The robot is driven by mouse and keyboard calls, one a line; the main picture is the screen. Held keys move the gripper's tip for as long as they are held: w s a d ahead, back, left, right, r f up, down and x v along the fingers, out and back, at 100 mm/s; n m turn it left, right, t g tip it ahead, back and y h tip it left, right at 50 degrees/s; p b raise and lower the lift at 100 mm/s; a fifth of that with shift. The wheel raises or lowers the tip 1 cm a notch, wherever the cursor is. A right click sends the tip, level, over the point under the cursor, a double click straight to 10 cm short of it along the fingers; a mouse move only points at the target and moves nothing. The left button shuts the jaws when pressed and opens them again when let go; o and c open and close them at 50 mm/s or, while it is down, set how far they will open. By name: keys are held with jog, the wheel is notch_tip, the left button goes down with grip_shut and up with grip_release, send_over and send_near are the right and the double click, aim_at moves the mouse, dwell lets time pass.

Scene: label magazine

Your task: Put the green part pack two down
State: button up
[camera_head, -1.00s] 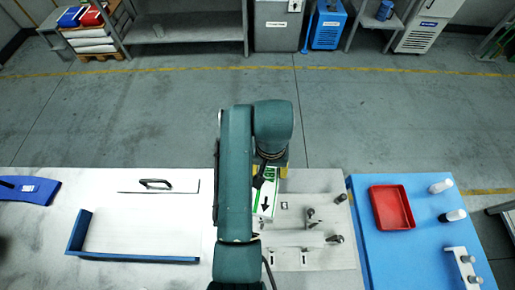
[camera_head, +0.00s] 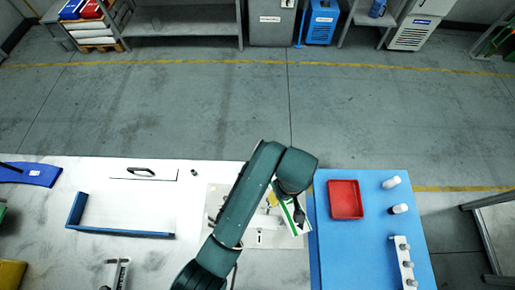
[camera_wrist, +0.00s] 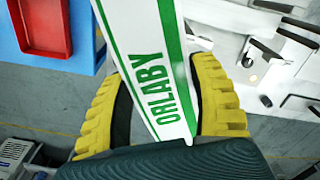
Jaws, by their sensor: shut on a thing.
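The pack (camera_head: 294,222) is a white strip with green stripes, tilted in the head view near the right side of the pale fixture plate (camera_head: 281,241), close to the blue mat. In the wrist view the pack (camera_wrist: 152,62) shows green "ORLABY" lettering and runs up between the yellow fingers. My gripper (camera_wrist: 163,88) is shut on it. In the head view my arm partly covers the gripper, the pack's upper part and the plate.
A red tray (camera_head: 346,199) lies on the blue mat (camera_head: 345,250), with white-capped pieces (camera_head: 391,182) to its right. A blue-edged frame (camera_head: 122,232) and a black-handled panel (camera_head: 143,175) lie left. The table between frame and plate is mostly clear.

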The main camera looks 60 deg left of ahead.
jog(key=s+a+r+n+p, duration=0.1)
jog(key=s+r+n+p, duration=0.2)
jog(key=s+n, duration=0.3)
jog(key=s+a+r+n+p, duration=0.1)
jog(key=s+r+n+p, duration=0.1)
jog(key=s+n+p, duration=0.35)
notch_tip(320, 180, down, 11)
jog(key=s+n+b, duration=0.1)
jog(key=shift+s+a, duration=0.15)
jog(key=shift+a, duration=0.05)
jog(key=o, duration=1.2)
jog(key=shift+o, duration=0.2)
notch_tip(320, 180, up, 13)
jog(key=shift+b, duration=0.35)
jog(key=shift+r, duration=0.1)
